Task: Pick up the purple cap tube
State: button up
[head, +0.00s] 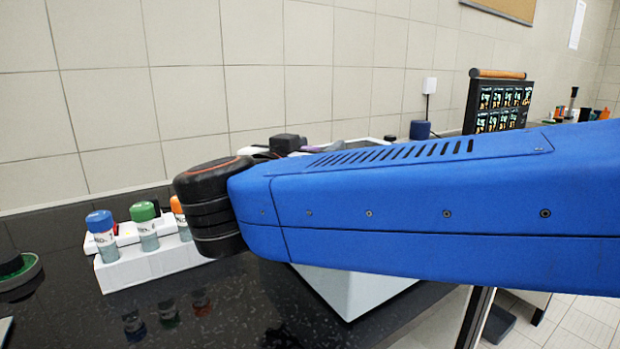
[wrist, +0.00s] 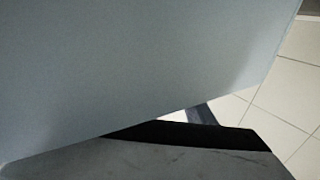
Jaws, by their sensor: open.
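I see no tube with a purple cap in either view. A white rack (head: 152,268) on the black bench holds a blue-capped tube (head: 101,228), a green-capped tube (head: 144,222) and an orange-capped tube (head: 178,208) upright. My blue arm hides the right end of the rack and whatever may stand there. My gripper's fingers do not show in either view. The wrist view holds mostly a plain grey surface close to the camera, with no tube in it.
A pale box-shaped machine (head: 352,291) stands behind and under my arm. A dark round green-edged thing (head: 18,272) is at the far left. A screen (head: 500,105) stands at the right. The bench (head: 75,315) is bare in front of the rack. Tiled floor (wrist: 290,85) shows in the wrist view.

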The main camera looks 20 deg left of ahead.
jog(key=shift+w+d, duration=0.1)
jog(key=shift+w, duration=0.35)
jog(key=c, duration=1.2)
